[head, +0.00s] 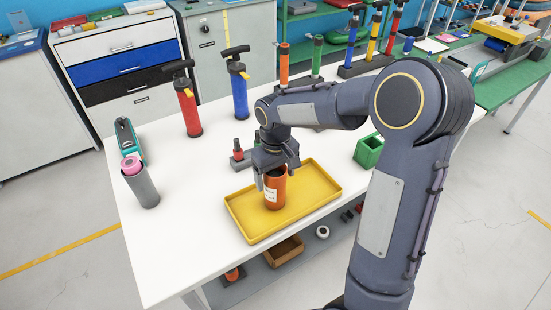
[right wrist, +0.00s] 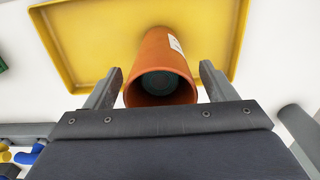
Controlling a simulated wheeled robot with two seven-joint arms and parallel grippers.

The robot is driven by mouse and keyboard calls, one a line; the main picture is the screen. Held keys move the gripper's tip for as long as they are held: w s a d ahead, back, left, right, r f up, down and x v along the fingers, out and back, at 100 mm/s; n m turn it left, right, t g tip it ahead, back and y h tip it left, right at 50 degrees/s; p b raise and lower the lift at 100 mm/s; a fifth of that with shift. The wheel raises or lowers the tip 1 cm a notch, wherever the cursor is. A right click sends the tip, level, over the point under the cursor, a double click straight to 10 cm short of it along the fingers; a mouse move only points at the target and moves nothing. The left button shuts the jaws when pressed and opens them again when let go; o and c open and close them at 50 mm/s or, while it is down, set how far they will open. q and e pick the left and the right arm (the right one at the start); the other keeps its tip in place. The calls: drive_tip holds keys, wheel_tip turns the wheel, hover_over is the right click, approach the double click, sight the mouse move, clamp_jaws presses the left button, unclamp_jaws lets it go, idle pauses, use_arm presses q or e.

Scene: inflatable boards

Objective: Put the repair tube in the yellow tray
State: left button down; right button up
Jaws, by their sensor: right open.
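The orange repair tube (head: 275,187) with a white label stands upright in the yellow tray (head: 316,169) on the white table. It also shows in the right wrist view (right wrist: 163,72), its near end facing the camera, with the yellow tray (right wrist: 84,45) behind it. My right gripper (head: 276,164) is at the top of the tube. Its two fingers are open, one on each side of the tube, with gaps visible in the right wrist view (right wrist: 161,84). My left gripper is not in view.
A red pump (head: 187,107) and a blue pump (head: 239,92) stand behind the tray. A green box (head: 368,150) sits right of it. A grey cylinder (head: 143,186) with a pink roll stands at the left. The table's front left is clear.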

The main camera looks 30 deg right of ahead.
wheel_tip(320, 180, up, 10)
drive_tip(key=s+a+f+m+t+y, duration=0.1)
drive_tip(key=s+a+t+y, duration=0.1)
drive_tip(key=s, duration=0.9)
drive_tip(key=s+a+m+t+y, duration=0.1)
drive_tip(key=s+a+t, duration=0.1)
drive_tip(key=s, duration=0.9)
drive_tip(key=shift+a+f+m+t+y, duration=0.2)
drive_tip(key=shift+f+m+t+y, duration=0.15)
drive_tip(key=shift+t, duration=0.45)
